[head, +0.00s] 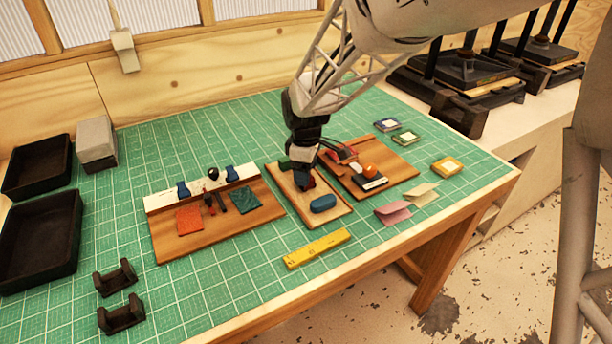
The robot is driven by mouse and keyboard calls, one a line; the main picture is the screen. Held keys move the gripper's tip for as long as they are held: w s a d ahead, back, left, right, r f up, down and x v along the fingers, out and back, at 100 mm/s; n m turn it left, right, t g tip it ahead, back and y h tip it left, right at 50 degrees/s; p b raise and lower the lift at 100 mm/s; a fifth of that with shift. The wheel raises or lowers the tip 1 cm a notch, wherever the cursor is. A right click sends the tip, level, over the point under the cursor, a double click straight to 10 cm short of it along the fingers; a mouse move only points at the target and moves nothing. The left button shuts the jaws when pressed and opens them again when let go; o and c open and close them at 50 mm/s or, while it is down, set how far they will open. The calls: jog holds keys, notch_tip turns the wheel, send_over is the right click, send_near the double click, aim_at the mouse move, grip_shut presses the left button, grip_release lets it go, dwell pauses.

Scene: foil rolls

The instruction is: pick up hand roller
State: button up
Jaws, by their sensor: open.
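My gripper (304,184) is dark and points down over the narrow middle wooden board (338,215). It is open. A small dark red piece (311,182) shows at its fingertips, largely hidden by the gripper; I cannot tell whether they touch or whether this is the hand roller. A blue rounded block (323,203) lies on the same board, just in front of the gripper. On the board to the right are an orange ball-shaped knob (370,171), a dark block with a pale edge (374,184) and red pieces (341,154).
The left board (165,245) carries an orange-red square, a teal square and a black-knobbed tool (213,174). A yellow bar (317,248) lies in front. Black trays (40,240) and dark cradles (121,315) stand left. Pink and beige cards lie right.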

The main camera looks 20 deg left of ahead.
jog(key=c, duration=1.1)
jog(key=shift+r, duration=0.1)
jog(key=shift+r, duration=0.85)
jog(key=shift+s+d+r, duration=0.1)
jog(key=shift+s+r, duration=0.05)
jog(key=shift+r, duration=0.75)
jog(key=s+d, duration=0.2)
jog(key=s, duration=0.2)
jog(key=s+d+r, duration=0.1)
jog(key=s+d, duration=0.2)
jog(key=s, duration=0.2)
jog(key=s+d, duration=0.3)
jog(key=s, duration=0.1)
jog(key=shift+s+d+r, duration=0.1)
jog(key=shift+s+r, duration=0.05)
